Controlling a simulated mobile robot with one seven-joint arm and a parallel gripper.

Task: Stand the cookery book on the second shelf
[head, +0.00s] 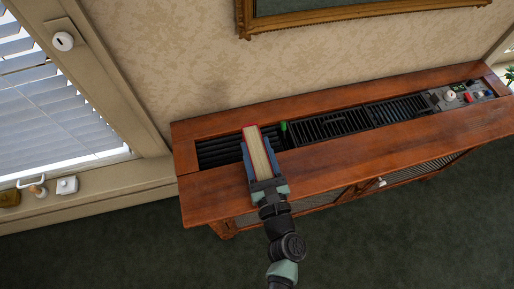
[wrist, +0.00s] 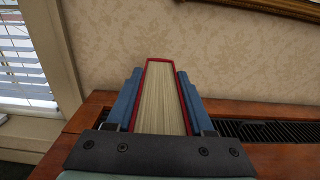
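A thick red-covered book (head: 258,150) with cream page edges is in my gripper (head: 262,168), above the left part of a wooden cabinet top. In the wrist view the book (wrist: 160,98) stands between the two blue fingers of my gripper (wrist: 160,105), which lie against its covers. The book's title is not visible, so I cannot tell whether it is the cookery book. No second shelf can be made out in either view.
The wooden cabinet (head: 330,162) has black grilles (head: 330,123) along its top and a control panel (head: 462,95) at the right end. A small green object (head: 283,127) is beside the book. A framed picture (head: 300,18) hangs above. A window with blinds (head: 50,110) is at left.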

